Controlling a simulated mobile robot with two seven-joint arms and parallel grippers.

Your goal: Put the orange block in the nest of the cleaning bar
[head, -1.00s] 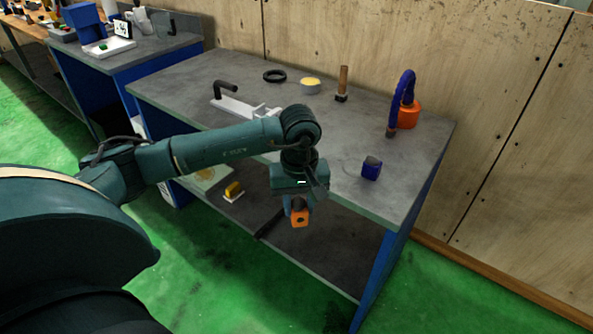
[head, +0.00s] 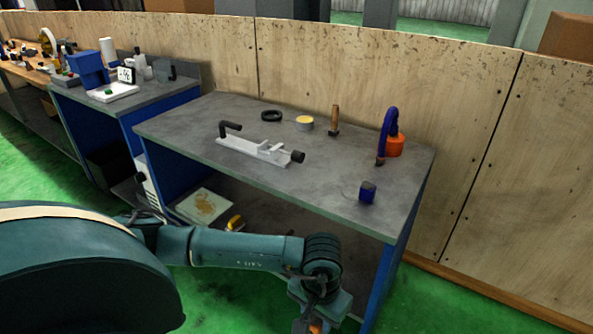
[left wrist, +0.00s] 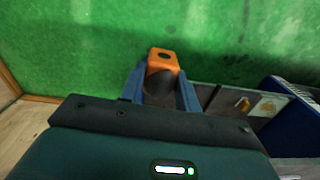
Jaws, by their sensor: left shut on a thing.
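The orange block (left wrist: 163,60), with a dark hole in its face, is held between the blue fingers of my left gripper (left wrist: 160,88). In the head view only a bit of the orange block (head: 316,326) shows at the bottom edge, under my left gripper (head: 311,322), in front of and below the workbench top. What looks like the cleaning bar is a long white fixture (head: 243,145) with a black handle at its left end and a dark knob at its right end. It lies on the bench; its nest is too small to make out. My right gripper is out of view.
On the grey bench top (head: 300,178) stand a blue block (head: 367,192), an orange base with a blue hose (head: 393,146), a wooden-handled tool (head: 334,118), a yellow-filled tin (head: 304,123) and a black ring (head: 271,116). The lower shelf holds a yellow item (head: 235,222). The bench's front middle is clear.

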